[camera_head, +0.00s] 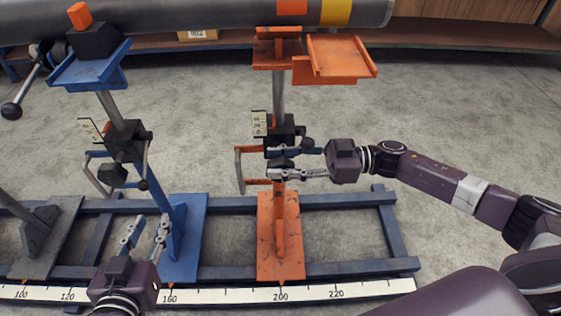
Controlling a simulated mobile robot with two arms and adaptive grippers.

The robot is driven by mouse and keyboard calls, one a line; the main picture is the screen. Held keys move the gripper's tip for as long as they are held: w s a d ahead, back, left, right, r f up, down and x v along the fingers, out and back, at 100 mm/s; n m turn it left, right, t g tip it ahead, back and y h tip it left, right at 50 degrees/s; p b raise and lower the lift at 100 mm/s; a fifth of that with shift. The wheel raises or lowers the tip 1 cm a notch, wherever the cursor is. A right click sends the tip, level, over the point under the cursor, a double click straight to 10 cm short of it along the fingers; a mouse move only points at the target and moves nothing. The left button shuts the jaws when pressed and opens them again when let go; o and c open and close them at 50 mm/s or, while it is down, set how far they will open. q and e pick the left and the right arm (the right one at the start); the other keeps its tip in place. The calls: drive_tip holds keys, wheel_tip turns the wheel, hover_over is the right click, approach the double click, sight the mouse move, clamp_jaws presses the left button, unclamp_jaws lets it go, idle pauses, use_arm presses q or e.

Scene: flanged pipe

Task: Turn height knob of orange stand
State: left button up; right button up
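The orange stand (279,232) stands right of centre, with a black clamp block (284,133) on its grey post. A dark knob (283,164) sits low on the front of this block, largely covered by my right gripper. My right gripper (283,162) comes in from the right, one finger above the knob and one below it. I cannot tell whether the fingers press on it. My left gripper (146,231) is open and empty in front of the blue stand's foot.
The blue stand (184,235) has its own black knob (112,175) and lever. A grey stand foot (40,235) is at the far left. A large grey pipe (180,14) runs overhead. A white ruler (230,294) lies along the blue base rail (340,268).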

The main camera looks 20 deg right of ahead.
clamp_jaws()
idle(0.8)
